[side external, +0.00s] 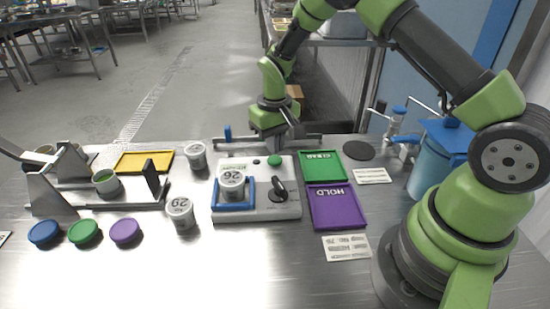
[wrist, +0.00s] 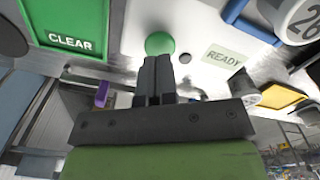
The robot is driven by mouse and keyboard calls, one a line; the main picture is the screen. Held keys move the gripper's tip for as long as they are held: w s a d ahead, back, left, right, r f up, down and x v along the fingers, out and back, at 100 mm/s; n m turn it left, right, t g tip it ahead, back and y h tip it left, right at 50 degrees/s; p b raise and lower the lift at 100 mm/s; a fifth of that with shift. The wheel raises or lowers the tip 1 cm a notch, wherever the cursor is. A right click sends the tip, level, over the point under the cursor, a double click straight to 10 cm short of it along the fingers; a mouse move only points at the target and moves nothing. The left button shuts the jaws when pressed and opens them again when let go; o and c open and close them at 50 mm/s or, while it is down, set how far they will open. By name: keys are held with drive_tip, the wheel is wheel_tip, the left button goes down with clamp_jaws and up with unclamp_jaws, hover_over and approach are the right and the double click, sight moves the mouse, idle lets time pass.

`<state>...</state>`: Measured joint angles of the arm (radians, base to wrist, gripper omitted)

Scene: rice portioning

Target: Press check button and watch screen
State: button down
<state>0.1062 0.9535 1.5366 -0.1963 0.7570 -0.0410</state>
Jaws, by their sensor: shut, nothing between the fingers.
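The grey-white check device (side external: 255,205) sits mid-table. Its green round button (side external: 274,160) is at the back edge; the wrist view also shows the button (wrist: 160,43). The pale screen (wrist: 228,55) reads READY in the wrist view. A cup marked 26 (side external: 232,187) stands in the blue frame (side external: 234,207) on the device, partly covering the screen in the side view. A black knob (side external: 279,190) is at its right. My gripper (wrist: 157,60) is shut and empty, with its fingertips right by the green button. I cannot tell whether they touch it.
A green CLEAR tray (side external: 323,178) and a purple HOLD tray (side external: 350,207) lie right of the device. Other cups (side external: 181,214) stand to its left, with a yellow tray (side external: 144,161) farther left. Blue, green and purple lids (side external: 125,231) lie front left.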

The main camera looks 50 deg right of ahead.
sight(275, 159)
drive_tip(key=shift+f, duration=1.45)
drive_tip(key=shift+r, duration=3.05)
drive_tip(key=shift+r, duration=0.15)
drive_tip(key=s+a+r+t, duration=0.2)
drive_tip(key=s+r, duration=0.2)
drive_tip(key=r, duration=0.4)
drive_tip(key=s+a+r+t, duration=0.1)
drive_tip(key=s+r, duration=0.2)
drive_tip(key=r, duration=0.5)
drive_tip(key=s+a+r+t+y, duration=0.1)
drive_tip(key=s+a+r+t, duration=0.1)
drive_tip(key=s, duration=0.5)
drive_tip(key=s+a+r+m+t+y, duration=0.1)
drive_tip(key=s+r+t, duration=0.1)
drive_tip(key=s, duration=0.6)
drive_tip(key=shift+a+r, duration=0.35)
drive_tip(key=shift+r, duration=0.1)
